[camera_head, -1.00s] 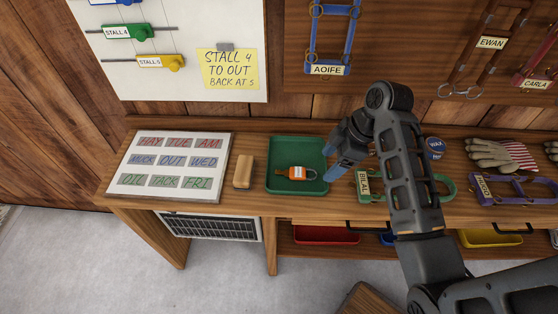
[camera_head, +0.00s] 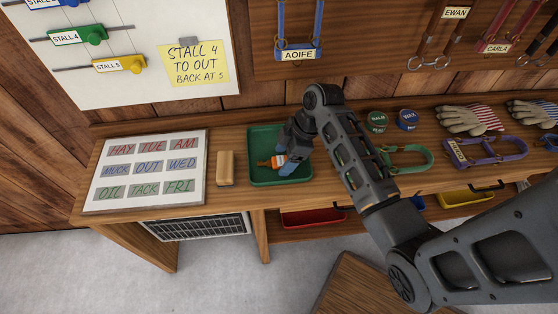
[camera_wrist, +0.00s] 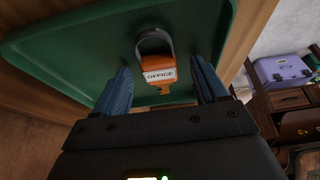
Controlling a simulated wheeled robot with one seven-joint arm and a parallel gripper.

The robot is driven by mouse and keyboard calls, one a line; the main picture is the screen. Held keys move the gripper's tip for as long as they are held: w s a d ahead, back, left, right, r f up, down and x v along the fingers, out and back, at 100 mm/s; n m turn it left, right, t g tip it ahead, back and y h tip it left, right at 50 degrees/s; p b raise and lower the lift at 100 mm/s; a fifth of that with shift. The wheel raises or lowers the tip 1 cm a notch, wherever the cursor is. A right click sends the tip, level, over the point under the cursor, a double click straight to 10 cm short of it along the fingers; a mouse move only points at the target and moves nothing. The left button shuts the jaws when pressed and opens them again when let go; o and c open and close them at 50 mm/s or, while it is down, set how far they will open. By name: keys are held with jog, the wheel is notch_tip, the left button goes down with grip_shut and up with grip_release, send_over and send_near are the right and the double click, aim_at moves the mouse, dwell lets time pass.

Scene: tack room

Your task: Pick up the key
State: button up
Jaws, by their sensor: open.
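An orange padlock-shaped piece (camera_head: 265,162) lies in a green tray (camera_head: 255,180) on the bench. In the wrist view it (camera_wrist: 155,65) has a grey shackle, a white label reading OFFICE, and a small orange-yellow part, apparently the key (camera_wrist: 165,90), at its lower end. My gripper (camera_head: 287,165) is over the right part of the tray. Its blue fingers are open in the wrist view (camera_wrist: 161,66), one on each side of the orange piece, with gaps showing. Whether they reach down to its height I cannot tell. In the head view my gripper partly covers the piece.
A tan block (camera_head: 226,168) and a word board (camera_head: 145,170) lie left of the tray. To the right are a green halter (camera_head: 415,160), two round tins (camera_head: 407,120), gloves (camera_head: 468,120) and a purple halter (camera_head: 485,152). The tray has a raised rim.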

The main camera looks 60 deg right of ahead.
jog(key=c, duration=1.1)
jog(key=shift+c, duration=0.2)
